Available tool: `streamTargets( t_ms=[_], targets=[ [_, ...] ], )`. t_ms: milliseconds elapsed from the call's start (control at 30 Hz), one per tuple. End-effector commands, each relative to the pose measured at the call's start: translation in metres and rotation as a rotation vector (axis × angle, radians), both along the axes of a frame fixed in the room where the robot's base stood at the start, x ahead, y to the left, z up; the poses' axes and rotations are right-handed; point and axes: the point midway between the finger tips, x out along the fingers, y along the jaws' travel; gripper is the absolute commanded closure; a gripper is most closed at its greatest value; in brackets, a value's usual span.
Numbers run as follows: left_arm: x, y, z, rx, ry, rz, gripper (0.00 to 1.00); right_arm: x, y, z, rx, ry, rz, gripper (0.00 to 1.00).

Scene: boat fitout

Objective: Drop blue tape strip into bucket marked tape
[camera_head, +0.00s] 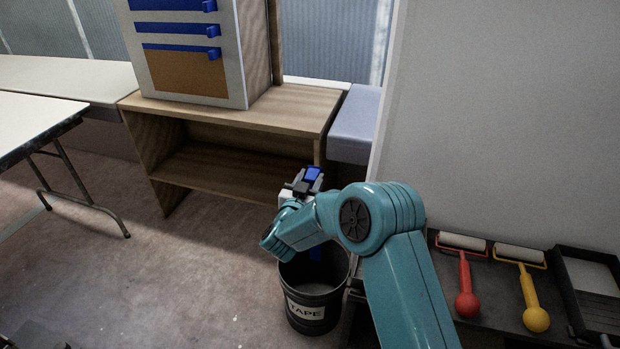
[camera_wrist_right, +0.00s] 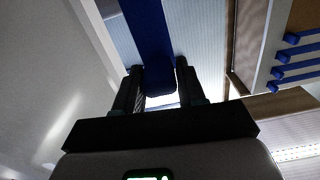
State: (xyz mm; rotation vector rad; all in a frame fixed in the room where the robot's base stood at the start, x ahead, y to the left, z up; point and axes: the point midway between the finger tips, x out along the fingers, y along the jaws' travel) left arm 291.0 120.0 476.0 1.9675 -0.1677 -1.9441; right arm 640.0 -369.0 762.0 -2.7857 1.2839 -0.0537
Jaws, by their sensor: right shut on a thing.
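My right gripper (camera_head: 304,184) is shut on a blue tape strip (camera_head: 313,173), above the bucket's far side in the head view. The right wrist view shows the strip (camera_wrist_right: 150,40) between the two fingers (camera_wrist_right: 160,90), running away past their tips. The dark bucket (camera_head: 322,322) stands on the floor with a white label reading TAPE (camera_head: 305,310). My right arm hides part of its rim. A bit of blue shows at the bucket mouth below my arm; I cannot tell if it is the held strip's lower end. My left gripper is out of view.
A wooden shelf unit (camera_head: 240,108) carries a panel (camera_head: 245,50) with several blue strips, behind the bucket. A white folding table (camera_head: 30,125) is at left. Red (camera_head: 466,290) and yellow (camera_head: 535,305) rollers and a black tray (camera_head: 595,290) lie at right. The floor left of the bucket is clear.

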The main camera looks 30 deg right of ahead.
Motion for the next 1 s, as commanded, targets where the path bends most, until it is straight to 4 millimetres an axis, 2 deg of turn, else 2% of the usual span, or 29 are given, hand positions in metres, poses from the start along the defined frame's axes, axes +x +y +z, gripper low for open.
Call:
streamTargets(
  t_ms=[33,667,1000],
  targets=[
    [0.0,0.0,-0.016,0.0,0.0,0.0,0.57,0.0,0.0,-0.021,-0.001,0.002,0.0,0.87],
    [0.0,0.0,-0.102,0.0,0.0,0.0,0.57,-0.001,-0.001,-0.159,0.0,0.0,0.001,0.87],
    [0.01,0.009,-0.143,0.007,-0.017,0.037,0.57,-0.002,-0.001,-0.231,-0.001,-0.001,0.0,0.87]
  ],
)
